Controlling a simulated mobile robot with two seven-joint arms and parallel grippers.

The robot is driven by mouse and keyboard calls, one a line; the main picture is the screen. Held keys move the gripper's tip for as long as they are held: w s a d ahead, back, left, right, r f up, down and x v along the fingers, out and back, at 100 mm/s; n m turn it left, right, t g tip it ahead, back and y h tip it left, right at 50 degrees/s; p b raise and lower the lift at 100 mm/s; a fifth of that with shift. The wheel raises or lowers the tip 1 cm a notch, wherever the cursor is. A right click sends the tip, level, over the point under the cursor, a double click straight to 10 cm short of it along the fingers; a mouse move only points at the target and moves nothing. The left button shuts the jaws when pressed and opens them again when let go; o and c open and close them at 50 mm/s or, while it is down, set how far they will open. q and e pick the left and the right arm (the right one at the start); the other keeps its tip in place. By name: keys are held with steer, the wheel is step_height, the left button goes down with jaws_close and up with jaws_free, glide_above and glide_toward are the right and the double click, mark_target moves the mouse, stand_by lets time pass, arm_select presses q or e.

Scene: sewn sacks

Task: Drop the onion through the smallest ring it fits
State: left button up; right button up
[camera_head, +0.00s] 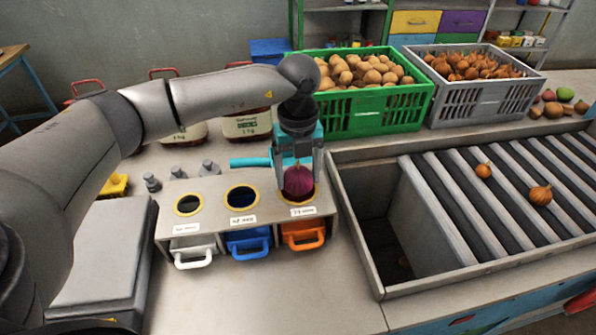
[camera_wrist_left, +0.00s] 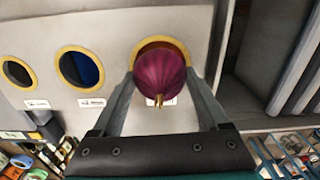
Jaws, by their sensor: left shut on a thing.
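A red-purple onion (camera_head: 299,182) is held between the fingers of my left gripper (camera_head: 298,176), right over the rightmost and largest ring (camera_head: 313,196) of the grey sizing box (camera_head: 170,222). In the left wrist view the onion (camera_wrist_left: 160,78) covers most of that ring (camera_wrist_left: 143,45), whose yellow rim shows behind it. Whether the onion's lower end is inside the ring cannot be told. The middle ring (camera_head: 242,197) and the smaller left ring (camera_head: 188,204) are empty. White, blue and orange drawers (camera_head: 303,236) sit below the rings. My right gripper is not in view.
A bin with rollers (camera_head: 490,190) stands close on the right, with two brown onions (camera_head: 540,195) on it. A green crate of potatoes (camera_head: 375,122) and a grey crate of onions (camera_head: 485,105) stand behind. A scale (camera_head: 100,250) is at left. The counter in front is clear.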

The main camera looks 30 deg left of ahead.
arm_select(q)
steer(key=o, duration=1.5)
step_height(320, 180, up, 15)
steer(key=shift+r, duration=0.2)
